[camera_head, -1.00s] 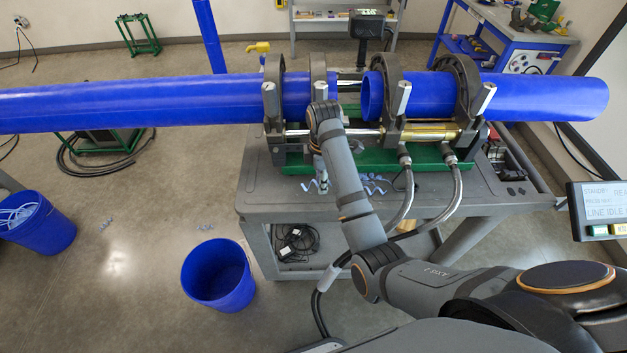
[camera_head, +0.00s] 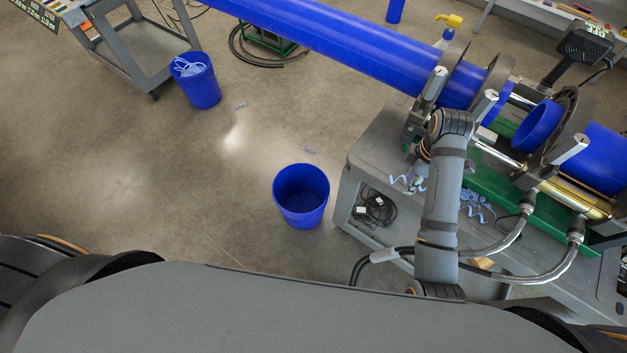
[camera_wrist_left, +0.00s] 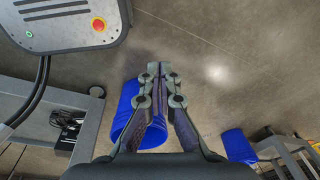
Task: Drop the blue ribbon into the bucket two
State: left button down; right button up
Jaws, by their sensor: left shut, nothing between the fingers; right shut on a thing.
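My right gripper (camera_head: 416,180) is shut on a pale blue curled ribbon (camera_head: 402,181) beside the left end of the cart's clamp. The arm partly hides the jaws. More pale blue ribbon (camera_head: 474,203) lies on the cart to its right. An empty-looking blue bucket (camera_head: 301,198) stands on the floor left of the cart. Another blue bucket (camera_head: 198,88), with pale ribbon in it, stands farther back left. I see no number on either. My left gripper (camera_wrist_left: 160,70) is shut and empty in the left wrist view, overlapping a blue bucket (camera_wrist_left: 128,112) in the picture.
The grey cart (camera_head: 365,150) carries the clamp and blue pipes (camera_head: 350,40), with hoses (camera_head: 520,262) at its front. A grey table (camera_head: 128,45) stands at the back left. Open floor lies between the buckets, with small pale scraps (camera_head: 309,150) on it.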

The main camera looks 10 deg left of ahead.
aim_at(306, 209)
jog(key=u, duration=0.45)
jog(key=i+j+z, duration=0.1)
jog(key=i+j, duration=0.35)
jog(key=j, duration=0.2)
jog(key=i+j+z, duration=0.15)
jog(key=i+j, duration=0.1)
jog(key=j, duration=0.1)
